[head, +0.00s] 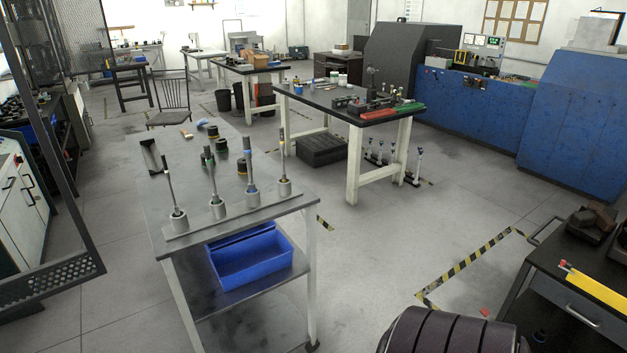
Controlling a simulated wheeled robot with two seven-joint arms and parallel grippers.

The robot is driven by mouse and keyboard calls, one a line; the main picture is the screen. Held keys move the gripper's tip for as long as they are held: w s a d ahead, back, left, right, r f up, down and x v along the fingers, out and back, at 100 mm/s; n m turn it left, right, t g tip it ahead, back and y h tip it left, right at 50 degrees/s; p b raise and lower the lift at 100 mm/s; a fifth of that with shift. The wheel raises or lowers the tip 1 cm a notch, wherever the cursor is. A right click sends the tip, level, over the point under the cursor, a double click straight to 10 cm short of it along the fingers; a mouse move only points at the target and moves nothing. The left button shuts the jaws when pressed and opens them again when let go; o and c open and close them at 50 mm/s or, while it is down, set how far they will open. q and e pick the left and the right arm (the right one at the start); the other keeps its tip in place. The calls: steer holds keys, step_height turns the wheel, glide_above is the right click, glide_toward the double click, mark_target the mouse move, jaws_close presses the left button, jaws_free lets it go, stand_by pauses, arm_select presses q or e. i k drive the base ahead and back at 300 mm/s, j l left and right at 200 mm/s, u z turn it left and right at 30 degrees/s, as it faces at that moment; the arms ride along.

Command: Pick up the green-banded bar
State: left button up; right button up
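The green-banded bar (212,182) stands upright in a grey cylindrical holder on the near edge of the grey bench (190,150). It is one of several bars in a row there. A thin dark bar (168,182) stands to its left. A bar with a blue band (250,165) and a bar with a yellow band (283,160) stand to its right. The bands are small at this distance. Neither of my grippers is in view.
A blue bin (250,272) sits on the bench's lower shelf. Dark cylinders (220,147) stand behind the bars. A chair (172,103) is beyond the bench. A black-topped table (335,100) stands to the right. The floor between bench and dark cart (575,262) is mostly clear.

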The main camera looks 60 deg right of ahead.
mark_target(217, 201)
steer(key=i+z, duration=0.25)
steer(key=z, duration=0.2)
steer(key=i+j+z, duration=0.1)
steer(key=i+z, duration=0.15)
steer(key=z, duration=0.2)
steer(key=i+j+z, duration=0.15)
steer(key=z, duration=0.25)
steer(key=i+j, duration=0.05)
steer(key=i, duration=0.05)
